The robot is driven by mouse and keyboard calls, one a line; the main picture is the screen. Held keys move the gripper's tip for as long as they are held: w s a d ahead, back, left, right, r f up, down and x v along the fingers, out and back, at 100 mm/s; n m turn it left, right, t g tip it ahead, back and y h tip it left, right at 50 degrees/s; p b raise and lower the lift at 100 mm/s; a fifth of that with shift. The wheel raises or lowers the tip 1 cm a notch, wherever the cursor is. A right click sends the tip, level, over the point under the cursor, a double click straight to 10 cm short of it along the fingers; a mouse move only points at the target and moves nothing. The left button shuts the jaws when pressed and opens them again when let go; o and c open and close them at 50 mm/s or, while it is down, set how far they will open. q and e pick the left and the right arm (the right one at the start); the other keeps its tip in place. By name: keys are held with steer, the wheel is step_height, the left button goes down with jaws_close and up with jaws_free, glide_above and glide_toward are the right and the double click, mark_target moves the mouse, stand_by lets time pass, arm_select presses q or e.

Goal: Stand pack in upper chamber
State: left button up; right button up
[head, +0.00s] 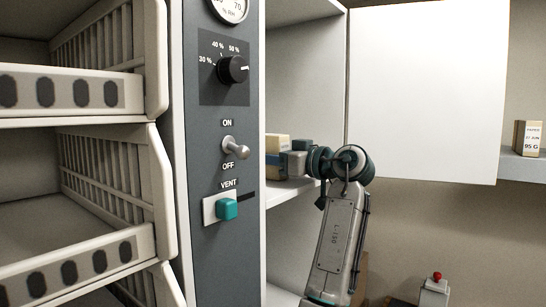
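A cream and tan pack (277,145) is in the upper chamber (305,75), just right of the control panel's edge, which hides its left part. My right gripper (290,163) reaches into this chamber from the right, its fingers against the pack's right side. Its fingertips are not clearly seen, so I cannot tell whether it grips the pack. The pack looks upright, close above or on the chamber's floor shelf (290,191); I cannot tell if it touches. My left gripper is not in view.
A white door panel (425,95) stands at the right of the chamber. The control panel (225,130) with dial, switch and vent slider stands left of it. Slatted trays (75,205) are at far left. Another labelled pack (528,137) sits on a right shelf (522,166).

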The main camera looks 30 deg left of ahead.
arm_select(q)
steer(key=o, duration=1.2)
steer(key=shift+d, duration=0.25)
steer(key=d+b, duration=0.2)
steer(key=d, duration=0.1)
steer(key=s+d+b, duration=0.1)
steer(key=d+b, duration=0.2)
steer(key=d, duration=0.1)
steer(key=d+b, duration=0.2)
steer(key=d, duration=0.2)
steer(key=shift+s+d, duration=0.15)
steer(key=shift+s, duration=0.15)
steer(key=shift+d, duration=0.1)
